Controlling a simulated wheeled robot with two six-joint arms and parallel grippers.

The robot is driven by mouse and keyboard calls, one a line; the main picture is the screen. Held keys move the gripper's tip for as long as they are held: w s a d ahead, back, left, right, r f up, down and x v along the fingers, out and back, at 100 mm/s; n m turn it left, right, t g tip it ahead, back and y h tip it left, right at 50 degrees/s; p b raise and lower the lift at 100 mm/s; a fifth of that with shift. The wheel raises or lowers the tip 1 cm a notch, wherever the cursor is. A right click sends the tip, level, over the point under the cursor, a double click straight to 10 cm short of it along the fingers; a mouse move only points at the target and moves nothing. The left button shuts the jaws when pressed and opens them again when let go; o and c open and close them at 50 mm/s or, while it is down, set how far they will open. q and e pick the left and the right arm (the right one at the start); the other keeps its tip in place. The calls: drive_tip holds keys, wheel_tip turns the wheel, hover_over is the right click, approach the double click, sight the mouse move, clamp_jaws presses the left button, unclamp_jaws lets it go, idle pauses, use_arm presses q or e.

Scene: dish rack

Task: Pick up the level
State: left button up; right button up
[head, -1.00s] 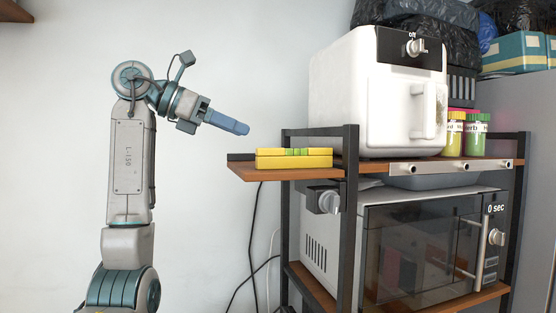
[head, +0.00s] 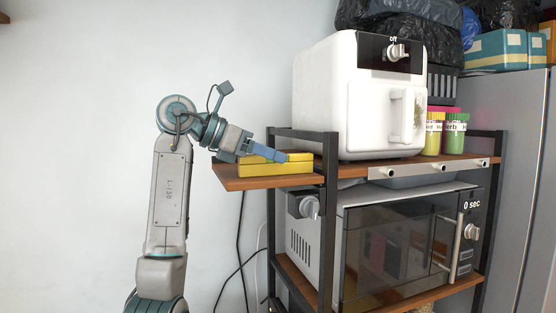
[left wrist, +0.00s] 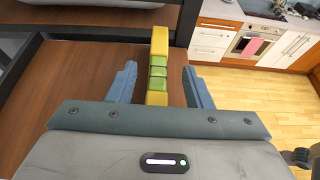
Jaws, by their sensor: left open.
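The level is a yellow bar with green vials. In the head view the level (head: 262,170) lies on the wooden side shelf (head: 240,184) left of the rack frame. My left gripper (head: 284,155) is at the level in that view and hides part of its top. In the left wrist view the level (left wrist: 159,45) runs lengthwise between the two blue fingers of my left gripper (left wrist: 158,82). The fingers are open, with a gap on each side of the level. My right gripper is not in view.
A white air fryer (head: 345,95) stands on the rack's top shelf, beside seasoning jars (head: 454,132). A microwave (head: 395,245) sits below. The black rack post (head: 331,230) stands right of the side shelf. Free room lies to the left by the wall.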

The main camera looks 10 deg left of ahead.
use_arm(q)
drive_tip(key=shift+a, duration=0.25)
drive_tip(key=c, duration=0.6)
clamp_jaws()
drive_tip(key=shift+d, duration=0.1)
